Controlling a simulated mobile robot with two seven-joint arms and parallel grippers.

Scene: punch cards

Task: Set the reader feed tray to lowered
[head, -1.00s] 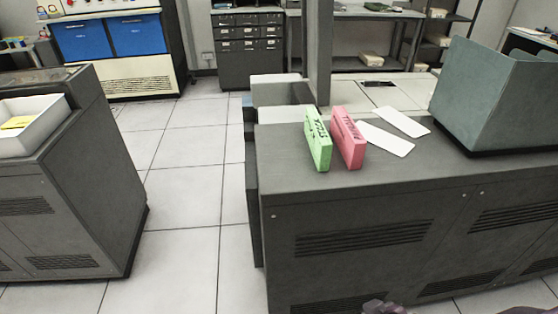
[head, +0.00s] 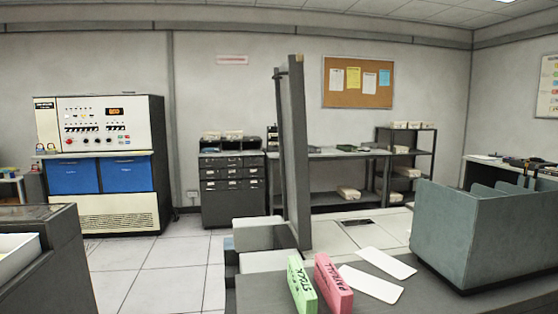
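A tall dark grey panel (head: 293,150) stands upright at the far end of the near grey cabinet, beside pale grey blocks (head: 262,236). It may be the reader feed tray in a raised position, but no label confirms this. A console machine (head: 100,125) with an upright control panel, a lit orange display and two blue doors (head: 125,174) stands at the far left against the wall. Neither of my grippers is in view.
On the near cabinet top (head: 390,297) are a green block (head: 301,285), a pink block (head: 333,284), two white cards (head: 371,283) and a grey divided bin (head: 480,235). Drawers (head: 232,190) stand behind. Clear floor (head: 150,270) lies left of the cabinet.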

